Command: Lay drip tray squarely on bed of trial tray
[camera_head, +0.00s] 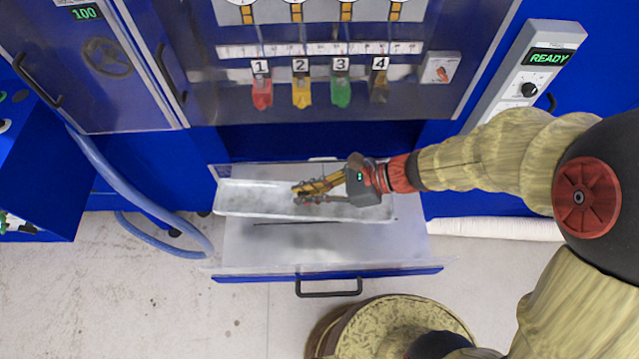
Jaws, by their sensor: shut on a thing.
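The drip tray (250,200) is a long, shallow, pale grey tray lying crosswise over the back part of the pulled-out drawer. My gripper (297,193) reaches in from the right and is shut on the drip tray near its middle. The trial tray (330,246) is that drawer, with a flat grey bed, clear side edges and a blue front. The drip tray's long sides look roughly parallel to the drawer front, slightly tilted in the picture. A dark line, perhaps a slot or shadow, shows on the bed in front of it. I cannot tell whether the drip tray touches the bed.
The drawer's dark handle (329,288) faces the front. Numbered valves with coloured spouts (301,93) hang above the drawer. A control box reading READY (528,75) is at the right. A blue hose (140,200) runs down at the left. The front of the bed is bare.

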